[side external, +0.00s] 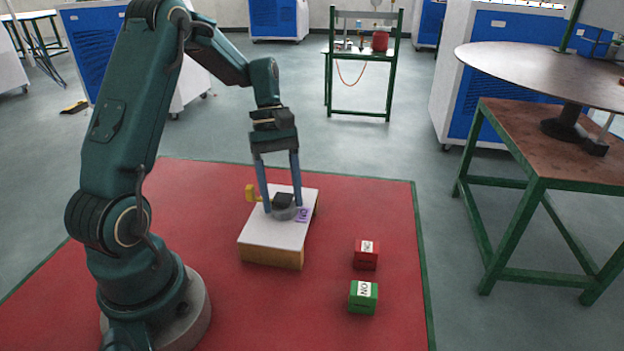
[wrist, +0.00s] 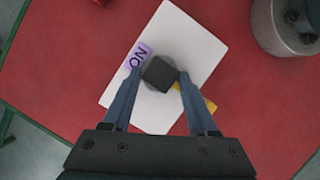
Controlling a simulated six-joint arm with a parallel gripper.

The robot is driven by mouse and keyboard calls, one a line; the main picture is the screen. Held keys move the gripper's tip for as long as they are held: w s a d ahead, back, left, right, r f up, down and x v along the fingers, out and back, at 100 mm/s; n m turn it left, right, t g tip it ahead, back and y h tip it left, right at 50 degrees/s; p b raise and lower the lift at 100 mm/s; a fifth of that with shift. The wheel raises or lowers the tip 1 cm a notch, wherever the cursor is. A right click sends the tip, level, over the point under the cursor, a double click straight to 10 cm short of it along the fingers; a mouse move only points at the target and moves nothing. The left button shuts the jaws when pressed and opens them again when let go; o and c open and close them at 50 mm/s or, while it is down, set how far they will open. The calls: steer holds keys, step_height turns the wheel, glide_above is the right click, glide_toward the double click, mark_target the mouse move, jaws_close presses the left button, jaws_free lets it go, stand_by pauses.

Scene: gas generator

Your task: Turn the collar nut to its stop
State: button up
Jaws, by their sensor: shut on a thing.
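The collar nut appears to be the grey round part (side external: 285,214) on a white-topped block (side external: 262,236), with a dark square piece on top (wrist: 160,74). My gripper (side external: 283,207) points down over it, its two blue fingers on opposite sides of the dark piece and shut on it. The wrist view shows both fingertips (wrist: 160,72) at its sides; they partly hide the grey round part beneath. A purple ON label (wrist: 138,57) lies beside the left finger. A yellow piece (side external: 250,193) shows at the block's edge, partly hidden in the wrist view by the right finger.
A red cube (side external: 366,254) and a green cube (side external: 363,296) with white labels stand on the red mat (side external: 395,215), right of the block. A green-legged table (side external: 545,183) stands off the mat at the right. The mat between block and cubes is clear.

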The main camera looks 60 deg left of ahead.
steer(key=o, duration=1.2)
steer(key=shift+r, duration=3.55)
steer(key=shift+d, duration=0.1)
steer(key=s+d+r+m+t+y, duration=0.2)
steer(key=s+d+r+m+y, duration=0.15)
steer(key=d+r+m, duration=0.4)
steer(key=s+d+f+m+t, duration=0.3)
steer(key=s+f+m+t, duration=0.1)
steer(key=s+m, duration=0.2)
steer(key=shift+d+f+m+t+y, duration=0.25)
steer(key=shift+m+t+y, duration=0.15)
steer(key=shift+m, duration=0.35)
